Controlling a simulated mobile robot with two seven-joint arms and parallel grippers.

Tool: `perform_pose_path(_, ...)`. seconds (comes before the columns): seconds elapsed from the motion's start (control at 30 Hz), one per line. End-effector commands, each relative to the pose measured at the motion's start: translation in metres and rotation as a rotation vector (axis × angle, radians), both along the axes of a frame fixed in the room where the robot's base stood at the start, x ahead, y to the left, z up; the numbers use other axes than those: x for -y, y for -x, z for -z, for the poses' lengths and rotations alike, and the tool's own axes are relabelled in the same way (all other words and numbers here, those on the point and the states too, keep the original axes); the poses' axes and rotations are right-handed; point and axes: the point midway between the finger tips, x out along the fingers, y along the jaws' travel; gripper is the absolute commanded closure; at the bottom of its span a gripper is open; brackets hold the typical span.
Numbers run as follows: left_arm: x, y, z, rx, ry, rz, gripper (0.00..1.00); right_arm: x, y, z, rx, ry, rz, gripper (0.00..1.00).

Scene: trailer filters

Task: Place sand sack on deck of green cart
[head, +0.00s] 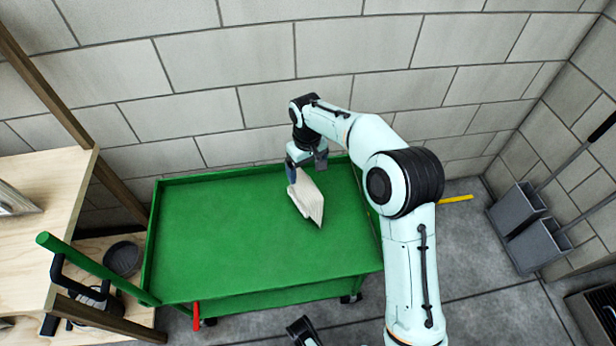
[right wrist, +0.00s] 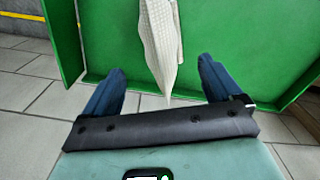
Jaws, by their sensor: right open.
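The sand sack (head: 309,197) is a pale, off-white bag with a woven look. In the head view it is at the right half of the green cart's deck (head: 225,235), tilted, with its narrow side showing. My right gripper (head: 299,176) is at the sack's upper left end. In the right wrist view its two blue fingers stand wide apart, and the sack (right wrist: 161,40) reaches into the gap between them. The right gripper (right wrist: 160,80) is open. I cannot tell whether the sack's underside fully rests on the deck. My left gripper is not seen.
A low green rim surrounds the deck, and its left and middle are bare. A wooden shelf (head: 40,230) stands left of the cart, beside its green handle (head: 95,267). A block wall is behind. Grey dustpans (head: 530,225) stand at the right.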

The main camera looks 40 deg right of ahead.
Motion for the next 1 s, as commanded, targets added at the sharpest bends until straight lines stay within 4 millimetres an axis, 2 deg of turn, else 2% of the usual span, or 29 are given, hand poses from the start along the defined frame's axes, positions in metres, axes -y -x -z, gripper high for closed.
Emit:
perform_pose_path(0.03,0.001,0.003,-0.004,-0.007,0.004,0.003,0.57,0.0,-0.001,-0.012,0.004,0.0,0.0,0.08)
perform_pose_path(0.2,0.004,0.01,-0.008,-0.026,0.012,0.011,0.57,0.0,0.0,-0.029,0.002,0.0,-0.001,0.08)
perform_pose_path(0.87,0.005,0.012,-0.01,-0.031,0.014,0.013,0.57,0.0,0.0,-0.034,0.0,0.0,-0.001,0.08)
perform_pose_path(1.0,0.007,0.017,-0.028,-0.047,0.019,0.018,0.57,0.0,0.0,-0.056,0.007,0.0,-0.001,0.08)
